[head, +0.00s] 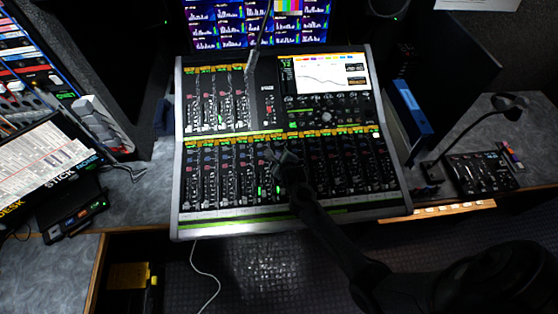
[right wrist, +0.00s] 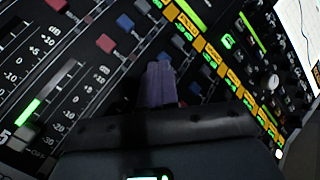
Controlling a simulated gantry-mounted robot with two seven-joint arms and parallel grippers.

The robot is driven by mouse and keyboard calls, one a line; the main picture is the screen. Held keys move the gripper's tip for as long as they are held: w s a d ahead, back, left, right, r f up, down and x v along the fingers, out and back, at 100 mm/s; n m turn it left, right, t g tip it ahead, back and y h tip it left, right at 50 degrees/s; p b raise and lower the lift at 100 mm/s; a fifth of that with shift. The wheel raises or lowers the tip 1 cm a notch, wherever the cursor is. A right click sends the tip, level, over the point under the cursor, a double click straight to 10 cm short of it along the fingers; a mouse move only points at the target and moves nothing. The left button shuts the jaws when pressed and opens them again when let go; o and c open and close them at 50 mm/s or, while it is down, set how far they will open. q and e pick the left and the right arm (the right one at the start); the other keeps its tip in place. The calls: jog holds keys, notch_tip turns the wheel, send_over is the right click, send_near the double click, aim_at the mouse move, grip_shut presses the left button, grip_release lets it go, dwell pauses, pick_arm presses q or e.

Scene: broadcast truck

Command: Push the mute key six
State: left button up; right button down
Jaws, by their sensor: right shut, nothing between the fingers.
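The mixing console (head: 179,200) stands in the middle of the head view, with rows of faders and small keys. My right gripper (head: 283,154) is over the lower bank, near the middle, just below the row of yellow-lit channel displays. In the right wrist view its fingers (right wrist: 160,82) are shut together and empty, over the strip of small keys. A red key (right wrist: 105,43) and a blue key (right wrist: 125,22) show to the left of the fingertips. I cannot read which one is mute key six, and the gripper hides part of the panel. My left gripper is not in view.
A screen (head: 335,72) is set in the console's upper right. A monitor (head: 258,24) with lit meters stands behind it. A small black panel (head: 482,172) and a gooseneck lamp (head: 510,102) are on the right desk. A white cable (head: 205,272) hangs below the console.

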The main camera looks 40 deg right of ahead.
jog(key=shift+f, duration=0.1)
dwell(0.5)
jog(key=shift+f, duration=0.1)
jog(key=shift+f+b, duration=0.25)
jog(key=shift+b, duration=0.1)
jog(key=shift+f, duration=0.1)
jog(key=shift+w+d+f+b, duration=0.1)
jog(key=shift+f+b, duration=0.2)
jog(key=shift+f, duration=0.1)
dwell(0.5)
jog(key=shift+r, duration=0.2)
jog(key=shift+r+p, duration=0.75)
jog(key=shift+p, duration=0.2)
jog(key=shift+r, duration=0.15)
